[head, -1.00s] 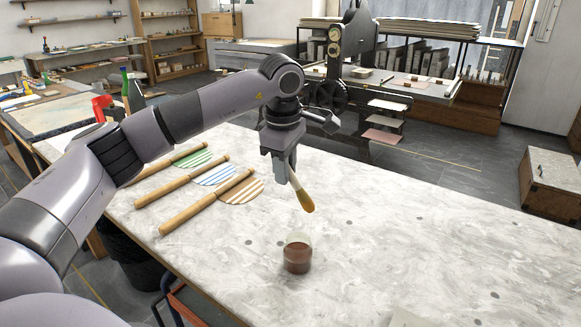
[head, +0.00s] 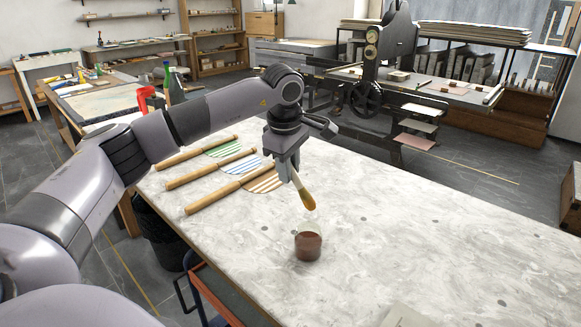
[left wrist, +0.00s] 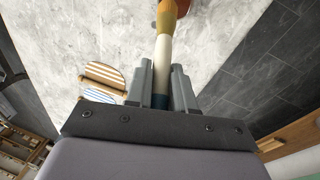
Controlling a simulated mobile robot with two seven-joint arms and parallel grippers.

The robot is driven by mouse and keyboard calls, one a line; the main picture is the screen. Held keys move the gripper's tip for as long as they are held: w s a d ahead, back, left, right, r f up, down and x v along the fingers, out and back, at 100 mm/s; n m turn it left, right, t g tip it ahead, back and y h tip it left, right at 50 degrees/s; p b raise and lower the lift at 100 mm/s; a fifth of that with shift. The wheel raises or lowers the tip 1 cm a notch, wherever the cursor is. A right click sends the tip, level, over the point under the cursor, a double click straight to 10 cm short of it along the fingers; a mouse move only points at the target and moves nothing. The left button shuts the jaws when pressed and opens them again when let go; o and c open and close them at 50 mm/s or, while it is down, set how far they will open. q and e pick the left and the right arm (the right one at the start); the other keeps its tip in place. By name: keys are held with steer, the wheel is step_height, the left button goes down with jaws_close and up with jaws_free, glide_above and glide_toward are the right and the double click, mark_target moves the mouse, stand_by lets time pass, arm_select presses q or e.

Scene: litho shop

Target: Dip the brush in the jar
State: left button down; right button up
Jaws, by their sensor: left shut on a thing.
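A brush (head: 304,191) with a pale handle and a tan-brown tip is held by my left gripper (head: 287,170). The brush tilts, tip downward and to the right in the head view. In the left wrist view the brush (left wrist: 163,55) extends from between the shut fingers (left wrist: 160,85). A clear glass jar (head: 308,243) with dark reddish-brown liquid stands upright on the marble-topped table, just below the brush tip. The tip appears just above the jar's rim; any overlap is hard to judge. In the left wrist view the jar (left wrist: 186,4) is mostly hidden behind the brush tip. My right gripper is not in view.
Several wooden-handled round paddles with green, blue and orange stripes (head: 265,181) lie on the table (head: 430,250) behind and left of the jar. The tabletop right of the jar is mostly clear. A press (head: 385,60) stands beyond the table.

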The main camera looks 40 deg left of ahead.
arm_select(q)
steer(key=s+d+b+x, duration=0.1)
steer(key=s+b+x, duration=0.1)
steer(key=b+x, duration=0.5)
steer(key=x, duration=0.4)
stand_by(0.3)
steer(key=shift+r, duration=0.15)
stand_by(0.4)
steer(key=shift+w+a+p+v, duration=0.1)
steer(key=shift+w+p+v, duration=0.15)
steer(key=shift+p+v, duration=1.05)
steer(key=shift+w+a+p+v, duration=0.15)
steer(key=shift+w+p+v, duration=0.15)
steer(key=shift+p+v, duration=1)
steer(key=shift+w+a+p+v, duration=0.1)
steer(key=shift+w+p+v, duration=0.15)
steer(key=shift+p+v, duration=1.1)
steer(key=shift+r+b, duration=0.3)
steer(key=shift+r, duration=0.2)
